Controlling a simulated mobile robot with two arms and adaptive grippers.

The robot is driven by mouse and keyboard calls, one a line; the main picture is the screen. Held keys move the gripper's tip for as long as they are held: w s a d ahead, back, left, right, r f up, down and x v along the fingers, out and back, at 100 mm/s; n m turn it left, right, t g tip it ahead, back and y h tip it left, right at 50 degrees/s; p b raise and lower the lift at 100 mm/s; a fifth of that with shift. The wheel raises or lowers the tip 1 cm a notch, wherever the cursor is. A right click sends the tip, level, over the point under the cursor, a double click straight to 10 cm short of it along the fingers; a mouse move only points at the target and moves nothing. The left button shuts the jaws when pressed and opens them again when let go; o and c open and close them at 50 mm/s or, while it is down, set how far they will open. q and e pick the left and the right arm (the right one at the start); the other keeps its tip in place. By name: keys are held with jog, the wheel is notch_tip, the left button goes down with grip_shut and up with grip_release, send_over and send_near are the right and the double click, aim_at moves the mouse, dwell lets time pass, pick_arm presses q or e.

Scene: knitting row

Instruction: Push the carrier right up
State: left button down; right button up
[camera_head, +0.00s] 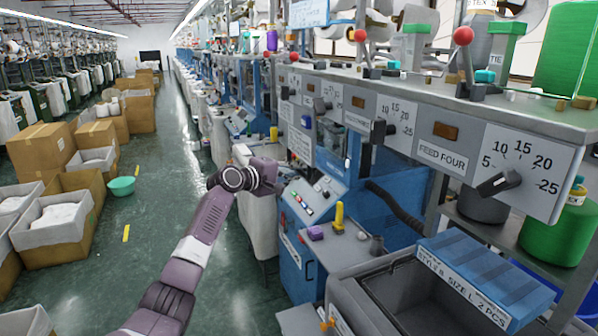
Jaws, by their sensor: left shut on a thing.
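My left arm comes in from the bottom left. My right gripper is not in view.
A grey bin (350,285) with a blue box (485,275) stands at front right. A yellow peg (339,217) and a purple block (315,233) are on a ledge. Dials and red-knobbed levers line the machine.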

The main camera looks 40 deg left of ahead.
pick_arm(q)
jog(key=shift+r, duration=0.5)
jog(key=c, duration=2.3)
grip_release()
jog(key=shift+a, duration=0.1)
jog(key=shift+o, duration=0.2)
jog(key=shift+f, duration=0.15)
jog(key=s+r, duration=0.2)
jog(key=s, duration=0.9)
jog(key=shift+s, duration=0.4)
